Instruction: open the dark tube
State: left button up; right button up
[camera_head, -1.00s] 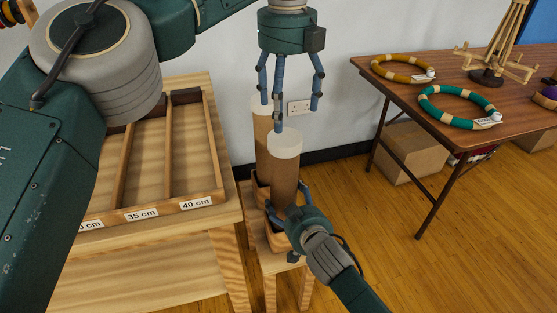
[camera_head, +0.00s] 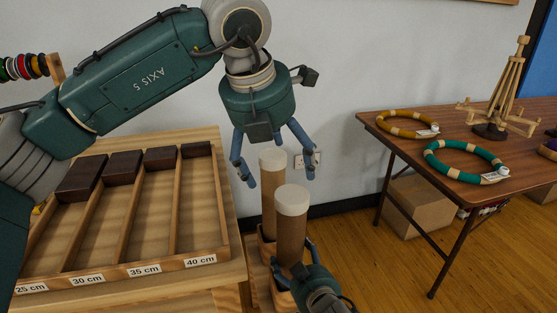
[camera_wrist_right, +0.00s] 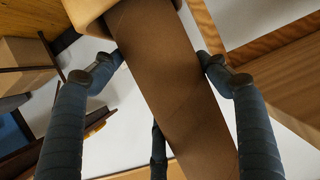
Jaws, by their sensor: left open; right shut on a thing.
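The dark tube (camera_head: 291,238) is a tall brown cardboard cylinder with a white cap (camera_head: 292,200) on its upper end. My right gripper (camera_head: 294,264) is shut on the dark tube low down. In the right wrist view, its fingers lie on both sides of the dark tube (camera_wrist_right: 165,75). My left gripper (camera_head: 277,174) is open and empty, above and behind the dark tube's cap, near the lighter tube's cap.
A wooden sorting tray (camera_head: 172,265) with length labels and dark blocks lies on the left table. Small wooden holders (camera_head: 266,247) stand around the tube bases. A brown table (camera_head: 400,150) with rings and a wooden stand is at right, a cardboard box (camera_head: 425,205) under it.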

aim_at(290, 198)
pick_arm(q)
jog(key=x, duration=1.1)
jog(key=shift+w+d+f, duration=0.1)
jog(key=shift+w+f, duration=0.1)
jog(key=shift+f, duration=0.15)
jog(key=shift+c, duration=0.5)
jog(key=shift+s+f, duration=0.1)
jog(key=c, duration=1.3)
jog(key=shift+r, duration=0.25)
jog(key=shift+r, duration=1.05)
pick_arm(e)
jog(key=shift+f, duration=0.1)
pick_arm(q)
jog(key=shift+c, duration=0.2)
jog(key=shift+r, duration=2)
pick_arm(e)
jog(key=o, duration=1.8)
jog(key=shift+c, duration=0.2)
